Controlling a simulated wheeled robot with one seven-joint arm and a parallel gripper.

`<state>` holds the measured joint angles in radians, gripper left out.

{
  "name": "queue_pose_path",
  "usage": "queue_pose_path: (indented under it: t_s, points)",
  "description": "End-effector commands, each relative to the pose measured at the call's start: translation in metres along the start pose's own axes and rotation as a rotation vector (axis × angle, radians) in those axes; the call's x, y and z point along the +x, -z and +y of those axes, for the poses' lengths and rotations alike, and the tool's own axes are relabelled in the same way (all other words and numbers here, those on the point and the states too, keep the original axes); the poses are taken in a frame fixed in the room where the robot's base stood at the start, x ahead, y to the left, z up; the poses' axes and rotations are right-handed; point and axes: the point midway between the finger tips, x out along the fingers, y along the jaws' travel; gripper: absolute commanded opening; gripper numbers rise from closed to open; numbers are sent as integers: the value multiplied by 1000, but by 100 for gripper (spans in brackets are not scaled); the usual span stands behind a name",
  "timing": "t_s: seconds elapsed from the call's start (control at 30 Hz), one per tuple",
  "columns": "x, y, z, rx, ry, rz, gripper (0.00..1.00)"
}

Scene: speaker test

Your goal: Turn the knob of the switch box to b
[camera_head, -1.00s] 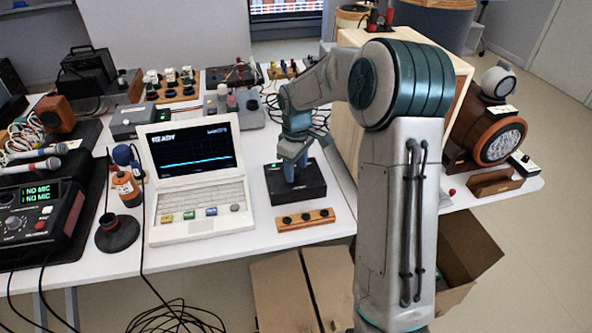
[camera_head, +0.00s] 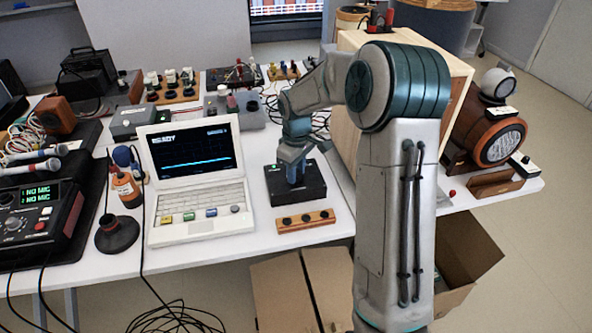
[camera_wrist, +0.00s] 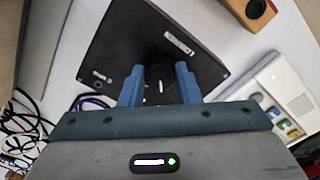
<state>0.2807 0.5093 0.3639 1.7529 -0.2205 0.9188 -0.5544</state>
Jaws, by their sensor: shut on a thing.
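The switch box (camera_head: 312,188) is a low black box on the white table, right of the laptop. In the wrist view its black top (camera_wrist: 115,45) fills the upper middle and bears small pale labels, too small to read. My gripper (camera_head: 294,177) points down over the box. In the wrist view its two blue fingers (camera_wrist: 160,86) are shut on the dark knob (camera_wrist: 160,88), which has a white pointer line. The fingers hide the knob in the head view. I cannot tell which label the pointer faces.
A white laptop (camera_head: 200,205) with a lit screen stands left of the box. A wooden strip with dark knobs (camera_head: 305,221) lies in front. A large wooden cabinet (camera_head: 345,130) stands close on the right. Cables (camera_wrist: 25,125) lie near the box.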

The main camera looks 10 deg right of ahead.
Motion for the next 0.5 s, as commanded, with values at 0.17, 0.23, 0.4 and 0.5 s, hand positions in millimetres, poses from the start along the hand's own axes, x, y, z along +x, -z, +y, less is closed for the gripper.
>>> queue_pose_path:
  t_s: [0.17, 0.23, 0.4, 0.5]
  points:
    - [0, 0, 0, 104, 0, -1, 7]
    - [0, 1, -1, 159, 0, -1, 7]
    - [0, 0, -1, 306, -1, 0, 7]
    - [0, 1, -1, 391, -1, 0, 7]
